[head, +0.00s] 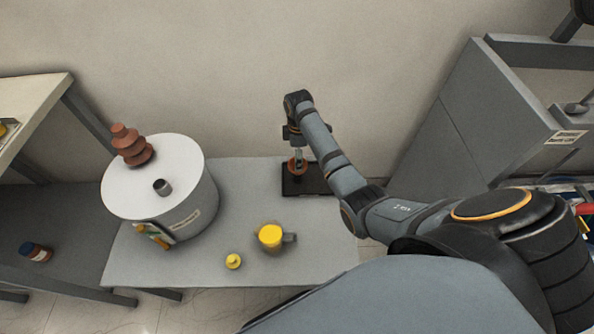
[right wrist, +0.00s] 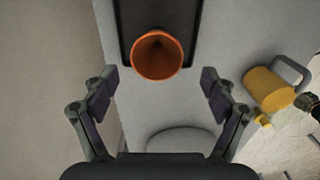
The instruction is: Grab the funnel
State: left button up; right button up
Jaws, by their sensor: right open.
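The orange funnel (head: 298,168) stands on a dark tray (head: 318,184) at the back right of the grey table. Its wide mouth faces the camera in the right wrist view (right wrist: 157,56). My right gripper (head: 297,150) reaches in over the funnel from the right and partly hides it. In the right wrist view the gripper (right wrist: 158,82) is open and empty. Its two fingers are spread left and right, with the funnel ahead between their lines and apart from both. My left gripper is not in view.
A white cylindrical transformer (head: 185,212) with a brown ribbed bushing (head: 131,145) stands at the table's left. A yellow mug-like container (head: 270,236) and a small yellow bottle (head: 233,261) are near the front. A grey cabinet (head: 490,120) stands right. The wall is close behind.

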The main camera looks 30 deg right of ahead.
jog(key=shift+f, duration=0.8)
jog(key=f, duration=0.4)
jog(key=shift+w+b, duration=0.2)
jog(key=shift+b, duration=0.2)
jog(key=shift+f, duration=0.4)
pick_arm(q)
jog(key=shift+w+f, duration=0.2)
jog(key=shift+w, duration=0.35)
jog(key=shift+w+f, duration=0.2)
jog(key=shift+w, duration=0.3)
pick_arm(e)
jog(key=c, duration=1.1)
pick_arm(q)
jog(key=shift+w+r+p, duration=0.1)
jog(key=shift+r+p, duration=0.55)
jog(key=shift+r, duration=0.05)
pick_arm(e)
notch_tip(320, 180, up, 10)
